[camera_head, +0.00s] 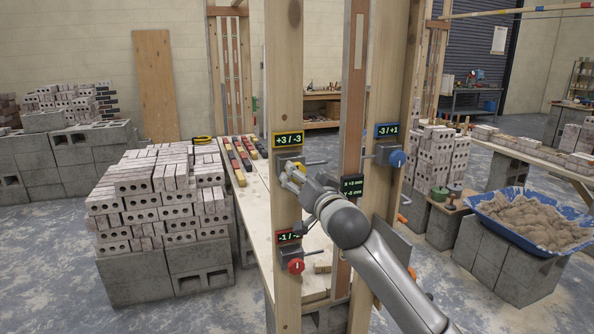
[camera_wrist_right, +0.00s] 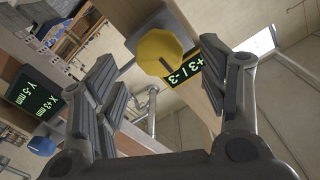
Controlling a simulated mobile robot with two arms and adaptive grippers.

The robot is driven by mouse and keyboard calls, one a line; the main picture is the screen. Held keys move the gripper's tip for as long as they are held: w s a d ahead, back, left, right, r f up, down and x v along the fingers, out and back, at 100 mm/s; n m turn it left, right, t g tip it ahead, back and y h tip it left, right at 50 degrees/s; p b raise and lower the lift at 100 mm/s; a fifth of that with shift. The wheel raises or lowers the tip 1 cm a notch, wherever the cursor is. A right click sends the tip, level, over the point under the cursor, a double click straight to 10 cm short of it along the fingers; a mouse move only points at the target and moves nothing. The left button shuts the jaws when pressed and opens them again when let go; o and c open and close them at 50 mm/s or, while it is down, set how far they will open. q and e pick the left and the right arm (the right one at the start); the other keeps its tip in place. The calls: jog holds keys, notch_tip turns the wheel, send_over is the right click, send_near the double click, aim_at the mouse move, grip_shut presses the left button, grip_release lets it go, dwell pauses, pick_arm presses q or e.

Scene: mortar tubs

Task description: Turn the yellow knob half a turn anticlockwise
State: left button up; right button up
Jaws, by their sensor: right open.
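The yellow knob (camera_wrist_right: 158,52) is a faceted knob on a grey block, beside a yellow-framed sign (camera_wrist_right: 184,68) reading +3 / -3. In the head view this sign (camera_head: 289,140) is on the left wooden post, and the knob below it is largely covered by my right gripper (camera_head: 298,178). In the wrist view my right gripper (camera_wrist_right: 168,92) is open, one finger on each side of the picture. The knob appears beyond the fingertips, toward the gap between them; I cannot tell whether they touch it. My left gripper is not in view.
A red knob (camera_head: 296,266) sits lower on the same post, and a blue knob (camera_head: 397,158) on the right post. A display (camera_head: 352,187) reads X +3 mm, Y -5 mm. Brick stacks (camera_head: 155,205) stand left; a blue tub (camera_head: 485,207) of mortar stands right.

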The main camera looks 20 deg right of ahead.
jog(key=shift+w+a+p, duration=0.1)
jog(key=shift+w+p, duration=0.35)
jog(key=shift+w, duration=1.9)
jog(key=c, duration=1)
jog(key=shift+n, duration=0.3)
